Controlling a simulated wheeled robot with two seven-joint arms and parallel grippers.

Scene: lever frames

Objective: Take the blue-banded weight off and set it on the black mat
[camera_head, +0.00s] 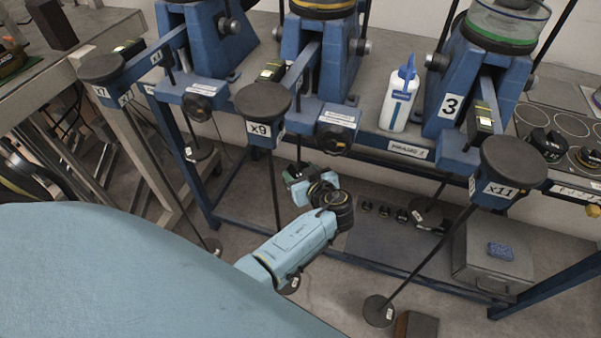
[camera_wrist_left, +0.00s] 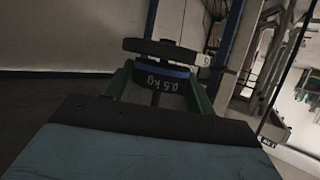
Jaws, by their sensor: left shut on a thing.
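The blue-banded weight (camera_wrist_left: 177,72) is a dark disc marked 0.5 kg in the left wrist view. It sits between the green fingers of my left gripper (camera_wrist_left: 160,80), which is shut on it. A second dark disc (camera_wrist_left: 160,50) is just above it. In the head view my left gripper (camera_head: 297,175) is below the middle lever frame, to the right of the x9 hanging rod; the weight is hard to make out there. A dark flat area (camera_head: 385,248) on the floor at right may be the black mat. My right gripper is not in view.
Three blue lever frames stand on the bench, with x7, x9 (camera_head: 259,129) and x11 arms. Thin rods with dark foot discs (camera_head: 378,311) hang below. A white bottle (camera_head: 399,98) stands on the bench. Small dark pieces (camera_head: 385,211) and a grey box (camera_head: 493,262) are lower right.

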